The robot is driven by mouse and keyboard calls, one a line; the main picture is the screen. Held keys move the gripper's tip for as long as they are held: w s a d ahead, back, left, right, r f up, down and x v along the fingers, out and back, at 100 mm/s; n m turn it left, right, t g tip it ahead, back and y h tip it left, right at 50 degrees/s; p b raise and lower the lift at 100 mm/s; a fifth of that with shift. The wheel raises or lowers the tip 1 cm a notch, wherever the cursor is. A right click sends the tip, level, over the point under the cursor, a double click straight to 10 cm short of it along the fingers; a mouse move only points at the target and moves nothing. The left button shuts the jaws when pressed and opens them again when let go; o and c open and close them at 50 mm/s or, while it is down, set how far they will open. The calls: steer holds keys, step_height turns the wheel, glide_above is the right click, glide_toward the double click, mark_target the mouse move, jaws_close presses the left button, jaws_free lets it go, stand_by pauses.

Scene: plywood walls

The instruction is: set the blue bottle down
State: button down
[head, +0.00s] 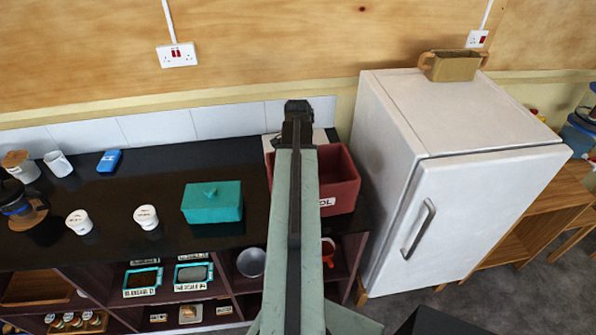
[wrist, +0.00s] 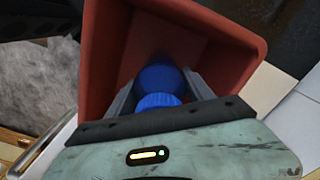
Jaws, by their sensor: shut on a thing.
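The blue bottle (wrist: 158,84) shows in the wrist view between the two fingers of my gripper (wrist: 160,90), which is shut on it. It is seen from its blue cap end. Behind it in that view is the inside of a dark red box (wrist: 98,55); I cannot tell whether the bottle touches the box floor. In the head view the red box (head: 343,187) stands at the right end of the black counter, partly hidden by my arm. My gripper (head: 298,106) shows there above the box's back side; the bottle is hidden in that view.
The black counter (head: 120,195) carries a teal lidded box (head: 212,202), white cups (head: 146,217), a coffee press (head: 18,204) and a small blue item (head: 109,160). A white fridge (head: 450,170) stands close to the right. Counter between the teal box and the wall is clear.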

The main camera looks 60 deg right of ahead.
steer(key=shift+f, duration=0.35)
steer(key=shift+c, duration=2)
jaws_free()
step_height(320, 180, up, 14)
steer(key=p, duration=1.3)
steer(key=shift+f, duration=0.25)
steer(key=shift+f, duration=0.15)
